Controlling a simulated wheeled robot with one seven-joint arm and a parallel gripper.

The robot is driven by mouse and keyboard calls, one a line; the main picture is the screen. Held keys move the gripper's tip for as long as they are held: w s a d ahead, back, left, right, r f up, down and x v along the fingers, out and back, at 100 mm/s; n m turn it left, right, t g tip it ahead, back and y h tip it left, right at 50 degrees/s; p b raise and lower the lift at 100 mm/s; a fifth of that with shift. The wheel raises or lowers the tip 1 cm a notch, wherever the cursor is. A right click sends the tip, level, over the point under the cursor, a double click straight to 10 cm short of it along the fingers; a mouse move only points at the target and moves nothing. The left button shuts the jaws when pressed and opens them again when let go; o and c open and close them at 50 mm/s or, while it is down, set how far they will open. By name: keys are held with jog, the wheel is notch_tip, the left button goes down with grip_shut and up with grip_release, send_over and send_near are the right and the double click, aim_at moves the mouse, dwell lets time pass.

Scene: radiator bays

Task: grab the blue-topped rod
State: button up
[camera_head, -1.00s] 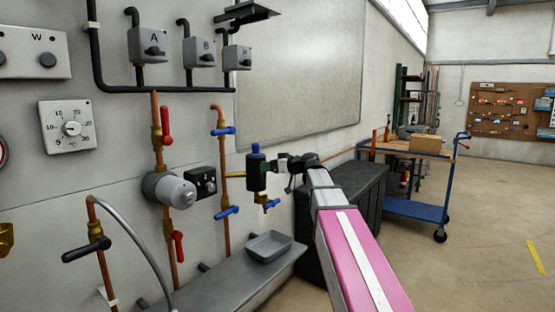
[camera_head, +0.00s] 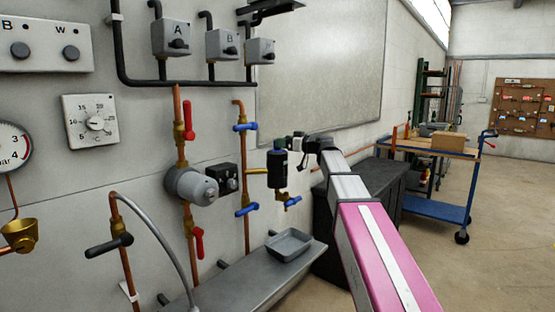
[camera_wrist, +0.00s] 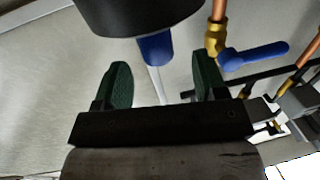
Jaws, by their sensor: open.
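In the wrist view, the blue top (camera_wrist: 157,48) shows just below a large black cylinder (camera_wrist: 140,12), with a thin pale rod running down from it. My gripper (camera_wrist: 163,80) is open, its two dark green fingers standing either side of the rod with gaps and nothing gripped. In the head view, the blue top (camera_head: 279,144) shows small above the black cylinder (camera_head: 278,168) on the wall pipework. My gripper (camera_head: 298,144) is close to its right side there; its fingers are too small to make out.
A copper pipe with a blue-handled valve (camera_wrist: 255,54) is close to the right finger in the wrist view. A grey tray (camera_head: 289,245) rests on the shelf (camera_head: 245,285) below. A black box (camera_head: 340,222) and blue trolley (camera_head: 436,208) stand right.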

jog(key=x, duration=0.4)
jog(key=shift+w+d, duration=0.1)
jog(key=shift+c, duration=0.3)
grip_shut()
jog(key=shift+r, duration=0.1)
